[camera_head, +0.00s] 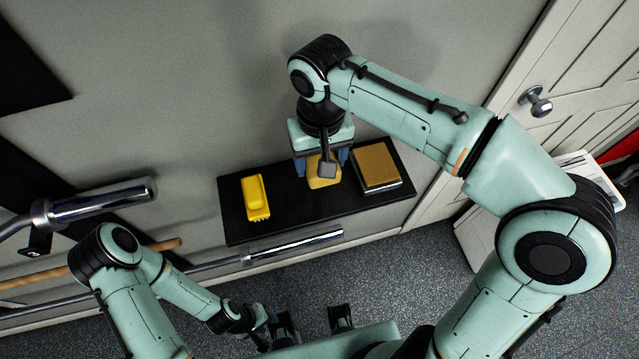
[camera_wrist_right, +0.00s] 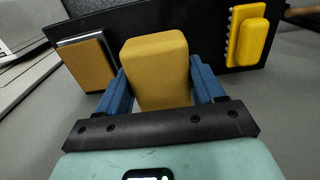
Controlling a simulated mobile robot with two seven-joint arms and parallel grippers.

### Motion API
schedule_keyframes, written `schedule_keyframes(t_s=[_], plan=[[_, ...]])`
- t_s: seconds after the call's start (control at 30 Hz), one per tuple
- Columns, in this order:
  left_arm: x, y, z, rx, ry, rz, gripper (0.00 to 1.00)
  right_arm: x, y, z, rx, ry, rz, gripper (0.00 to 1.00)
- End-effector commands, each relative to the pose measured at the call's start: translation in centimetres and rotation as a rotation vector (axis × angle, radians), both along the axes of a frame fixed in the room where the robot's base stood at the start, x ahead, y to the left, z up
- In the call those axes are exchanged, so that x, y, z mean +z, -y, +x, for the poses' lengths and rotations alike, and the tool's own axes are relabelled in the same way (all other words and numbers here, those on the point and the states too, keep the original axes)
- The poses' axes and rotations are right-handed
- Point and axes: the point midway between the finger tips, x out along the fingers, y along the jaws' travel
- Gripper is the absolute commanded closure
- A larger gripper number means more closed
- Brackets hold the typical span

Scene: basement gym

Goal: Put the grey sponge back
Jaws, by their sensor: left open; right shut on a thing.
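My right gripper (camera_head: 321,165) is over the middle of a black shelf (camera_head: 290,222), pointing down. It is shut on a yellow-tan block (camera_head: 325,180), which looks like a sponge. In the right wrist view the block (camera_wrist_right: 157,70) sits between the two blue fingers. I cannot tell whether it touches the shelf. No plainly grey sponge shows; a brown-topped block with grey sides (camera_head: 376,166) lies on the shelf to the right of the gripper. My left gripper (camera_head: 312,323) is open and empty, low at the bottom of the head view.
A yellow brush (camera_head: 256,198) lies on the shelf's left part, apart from the held block. Metal bars (camera_head: 100,203) and a wooden rod stick out at the left. A door with a round knob (camera_head: 536,101) is at the right. Bare shelf shows between the objects.

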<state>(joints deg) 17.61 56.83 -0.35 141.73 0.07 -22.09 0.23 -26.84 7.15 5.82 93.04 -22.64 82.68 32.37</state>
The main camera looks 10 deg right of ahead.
Motion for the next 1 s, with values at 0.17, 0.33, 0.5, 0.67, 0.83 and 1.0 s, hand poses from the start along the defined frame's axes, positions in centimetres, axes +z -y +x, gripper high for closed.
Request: schedule_keyframes(t_s=[0.17,0.33,0.5,0.67,0.83,1.0], plan=[[-0.9,0.0,-0.3,0.0,-0.003,0.0,0.57,-3.9,0.0,-0.1,0.001,-0.002,-0.001,0.57],[-1.1,0.0,-0.4,0.0,-0.003,0.0,0.57,-5.3,0.0,0.0,0.0,0.001,0.0,0.57],[-1.6,0.0,-0.5,0.0,-0.006,0.0,0.57,-7.8,0.0,0.0,0.0,-0.003,-0.001,0.57],[-1.8,0.0,-0.6,0.0,-0.007,0.0,0.57,-9.4,0.0,0.0,0.001,-0.001,0.0,0.57],[-1.8,0.0,-0.6,0.0,-0.006,0.0,0.57,-9.4,0.0,0.0,0.001,0.001,0.0,0.57],[-1.9,0.0,-0.6,0.0,-0.007,0.0,0.57,-9.6,0.0,0.0,0.001,0.001,0.0,0.57]])
